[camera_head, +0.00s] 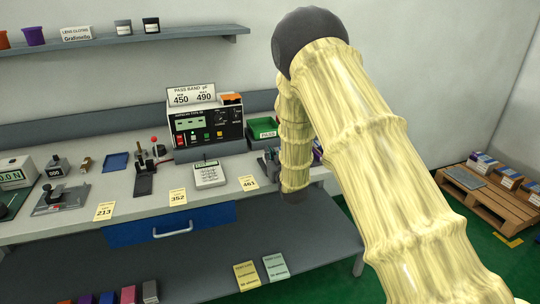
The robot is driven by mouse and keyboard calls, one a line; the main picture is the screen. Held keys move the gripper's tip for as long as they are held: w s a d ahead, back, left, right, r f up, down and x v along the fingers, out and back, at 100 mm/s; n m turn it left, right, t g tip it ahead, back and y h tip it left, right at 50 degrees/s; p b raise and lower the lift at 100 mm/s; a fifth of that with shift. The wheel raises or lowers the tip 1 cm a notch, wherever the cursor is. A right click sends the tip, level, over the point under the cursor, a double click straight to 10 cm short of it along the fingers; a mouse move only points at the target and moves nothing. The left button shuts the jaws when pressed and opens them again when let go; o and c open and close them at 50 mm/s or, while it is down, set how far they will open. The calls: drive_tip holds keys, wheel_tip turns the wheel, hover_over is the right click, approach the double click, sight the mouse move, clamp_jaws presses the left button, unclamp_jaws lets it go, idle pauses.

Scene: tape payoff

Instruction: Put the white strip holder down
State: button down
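My arm, in a pale yellow sleeve, rises from the lower right to a dark joint and comes down over the right part of the bench. Its lower end hides what is behind it, and I cannot make out my gripper's fingers. I cannot pick out the white strip holder for certain. A small white block with a dark grid (209,174) stands on the bench in front of the meter. Small grey parts (270,158) show just left of my sleeve; I cannot tell what they belong to.
The meter (207,124) stands at the back of the bench (227,182), with a green bin (263,133) to its right. Yellow cards (178,197) lie along the front edge. A black stand (144,175) and a blue tray (115,161) are further left. A pallet (488,200) stands at right.

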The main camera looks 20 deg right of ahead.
drive_tip(key=c, duration=1.6)
unclamp_jaws()
drive_tip(key=shift+c, duration=0.2)
